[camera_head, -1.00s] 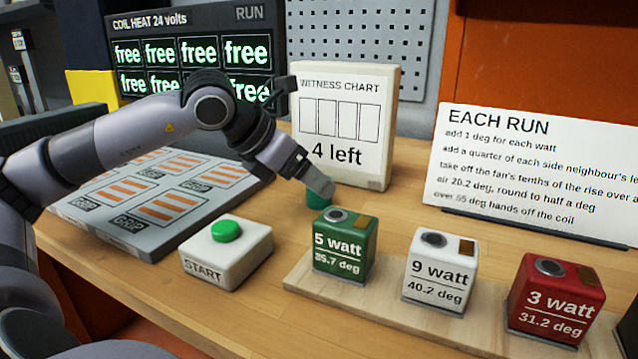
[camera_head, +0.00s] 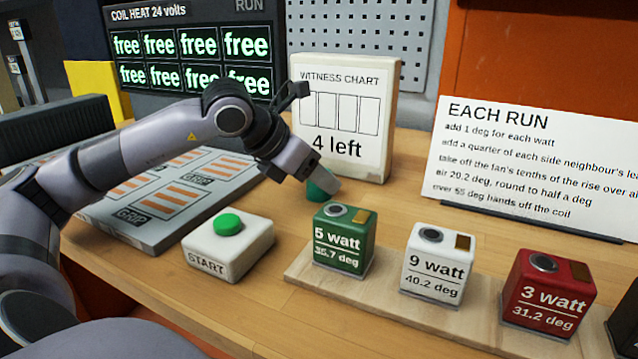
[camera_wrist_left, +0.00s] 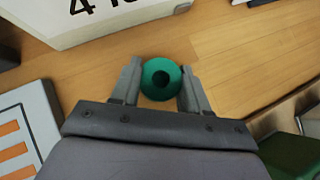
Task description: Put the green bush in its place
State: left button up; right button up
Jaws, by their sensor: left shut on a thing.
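The green bush (camera_head: 316,192) is a small round piece with a dark hole in its top. My left gripper (camera_head: 322,184) is shut on it, just behind the green 5 watt block, and partly covers it in the head view. In the left wrist view the bush (camera_wrist_left: 161,79) sits between the two fingers of my left gripper (camera_wrist_left: 160,88), with wood table around it. I cannot tell whether the bush touches the table. My right gripper is not in view.
A wooden strip (camera_head: 385,297) holds the green 5 watt (camera_head: 343,240), white 9 watt (camera_head: 437,262) and red 3 watt (camera_head: 547,292) blocks. A START button box (camera_head: 228,250), a grey board with striped GRIP pads (camera_head: 150,238), a witness chart (camera_head: 345,115) and a rules sign (camera_head: 535,165) surround it.

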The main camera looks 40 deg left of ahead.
pick_arm(q)
notch_tip(320, 180, up, 20)
jog(key=p, duration=0.9)
jog(key=shift+f, duration=0.1)
